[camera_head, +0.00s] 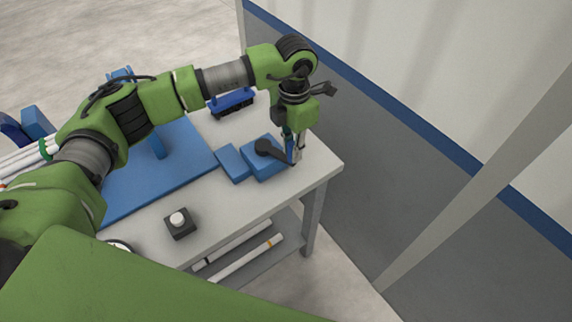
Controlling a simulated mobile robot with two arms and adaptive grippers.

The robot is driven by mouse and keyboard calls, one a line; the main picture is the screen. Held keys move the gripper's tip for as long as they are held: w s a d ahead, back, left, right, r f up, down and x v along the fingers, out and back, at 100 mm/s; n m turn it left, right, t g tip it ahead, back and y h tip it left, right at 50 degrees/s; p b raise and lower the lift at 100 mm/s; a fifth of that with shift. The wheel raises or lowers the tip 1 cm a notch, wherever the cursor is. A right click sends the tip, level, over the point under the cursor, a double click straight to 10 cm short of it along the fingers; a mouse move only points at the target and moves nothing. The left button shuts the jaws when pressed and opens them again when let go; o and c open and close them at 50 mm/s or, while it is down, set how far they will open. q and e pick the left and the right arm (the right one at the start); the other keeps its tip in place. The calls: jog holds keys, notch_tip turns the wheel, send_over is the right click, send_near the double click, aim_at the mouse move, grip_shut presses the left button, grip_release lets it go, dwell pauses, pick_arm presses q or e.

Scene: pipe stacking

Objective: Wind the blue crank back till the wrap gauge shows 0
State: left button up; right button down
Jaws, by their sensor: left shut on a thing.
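The crank is a black arm (270,149) on a blue block (268,170) near the right end of the grey table. A blue upright handle (290,148) stands at the arm's outer end. My left gripper (294,154) points down over that end and is shut on the crank's handle; its fingers partly hide it. A round white-faced dial (119,244) shows at the lower left, mostly hidden by my own green body; I cannot read it or tell whether it is the wrap gauge. My right gripper is out of view.
A blue flat plate (188,167) covers the table's middle. A dark box with a white button (178,220) sits near the front edge. A blue-black rack (232,104) stands at the back. White pipes (248,258) lie on the lower shelf. A grey post stands at right.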

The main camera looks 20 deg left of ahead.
pick_arm(q)
jog(key=shift+s+a, duration=0.5)
jog(key=shift+s, duration=0.3)
jog(key=shift+s+a, duration=0.45)
jog(key=shift+s, duration=0.35)
jog(key=o, duration=1.1)
jog(key=shift+w+f, duration=0.1)
notch_tip(320, 180, up, 9)
jog(key=p, duration=0.4)
jog(key=shift+d, duration=0.1)
